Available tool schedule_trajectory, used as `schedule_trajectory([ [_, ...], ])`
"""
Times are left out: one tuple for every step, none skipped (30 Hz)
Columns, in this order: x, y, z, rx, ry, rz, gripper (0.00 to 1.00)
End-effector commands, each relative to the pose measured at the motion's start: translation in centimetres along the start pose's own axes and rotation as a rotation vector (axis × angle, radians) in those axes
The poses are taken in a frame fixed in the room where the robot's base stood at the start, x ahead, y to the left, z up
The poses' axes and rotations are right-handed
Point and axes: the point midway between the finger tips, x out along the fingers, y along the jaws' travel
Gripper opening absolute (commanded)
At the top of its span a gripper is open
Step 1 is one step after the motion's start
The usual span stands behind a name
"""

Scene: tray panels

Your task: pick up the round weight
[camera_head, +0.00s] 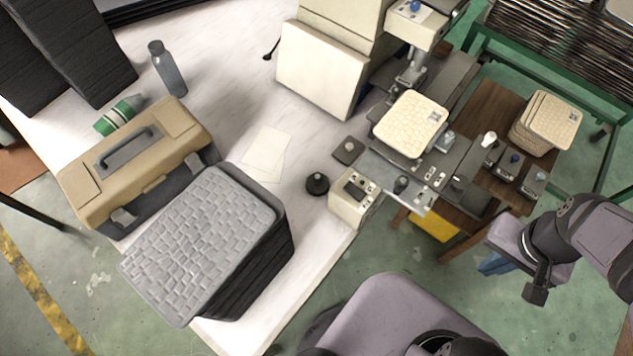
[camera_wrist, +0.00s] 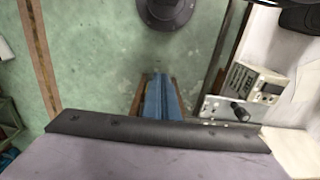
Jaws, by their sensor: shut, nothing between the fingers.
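The round weight (camera_head: 317,184) is a small dark disc with a knob on top. It stands on the white table near its right edge, just left of a cream control box (camera_head: 350,206). My gripper (camera_head: 495,264) has blue fingers and hangs over the green floor at the right, well apart from the weight. In the wrist view the blue fingers (camera_wrist: 160,98) are shut together with nothing between them. I cannot make out the round weight for certain in the wrist view.
A dark square weight (camera_head: 348,151) sits just above and right of the round one. A grey woven-topped stack (camera_head: 205,240) and a tan toolbox (camera_head: 135,160) stand to the left. A machine with a cream panel (camera_head: 410,124) stands to the right. Flat paper (camera_head: 265,153) lies between.

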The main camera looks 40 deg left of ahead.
Motion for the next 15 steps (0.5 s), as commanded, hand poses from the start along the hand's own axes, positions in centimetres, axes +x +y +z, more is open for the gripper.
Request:
schedule_trajectory([
  [0.00,0.00,0.00,0.000,0.000,0.000,0.00],
  [0.00,0.00,0.00,0.000,0.000,0.000,0.00],
  [0.00,0.00,0.00,0.000,0.000,0.000,0.00],
  [0.00,0.00,0.00,0.000,0.000,0.000,0.00],
  [0.00,0.00,0.00,0.000,0.000,0.000,0.00],
  [0.00,0.00,0.00,0.000,0.000,0.000,0.05],
  [0.00,0.00,0.00,0.000,0.000,0.000,0.12],
  [0.00,0.00,0.00,0.000,0.000,0.000,0.19],
  [0.00,0.00,0.00,0.000,0.000,0.000,0.29],
  [0.00,0.00,0.00,0.000,0.000,0.000,0.36],
  [0.00,0.00,0.00,0.000,0.000,0.000,0.43],
  [0.00,0.00,0.00,0.000,0.000,0.000,0.53],
  [0.00,0.00,0.00,0.000,0.000,0.000,0.60],
  [0.00,0.00,0.00,0.000,0.000,0.000,0.63],
  [0.00,0.00,0.00,0.000,0.000,0.000,0.63],
])
